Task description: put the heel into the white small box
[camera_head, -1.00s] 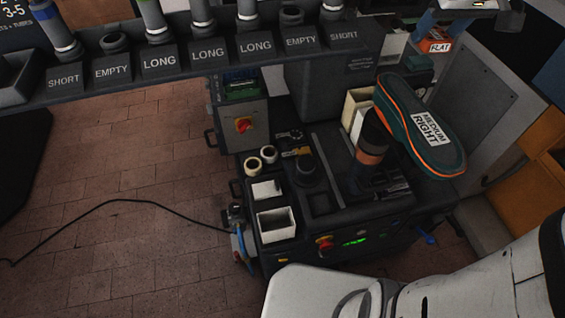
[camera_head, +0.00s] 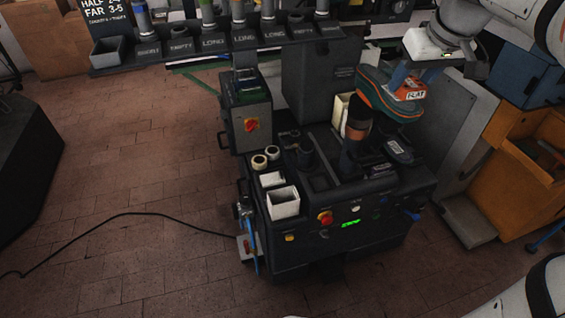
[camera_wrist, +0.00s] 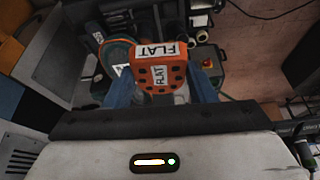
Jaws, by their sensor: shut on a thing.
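The heel (camera_head: 411,90) is an orange block with FLAT labels. It also fills the middle of the wrist view (camera_wrist: 160,72). My gripper (camera_head: 404,80) is shut on it with blue fingers, one each side (camera_wrist: 164,88). The heel is in the air at the press's right, overlapping the dark green shoe (camera_head: 374,92) in the head view; I cannot tell whether they touch. Two white open boxes sit at the press table's front left: a smaller one (camera_head: 271,179) and a larger one (camera_head: 284,204). Both look empty from here.
The black press table (camera_head: 335,222) carries a post (camera_head: 355,137) under the shoe, a cream box (camera_head: 341,113) behind it and two pale rings (camera_head: 265,158) near the boxes. A labelled rack (camera_head: 215,44) runs along the back. An orange bin (camera_head: 530,170) stands right.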

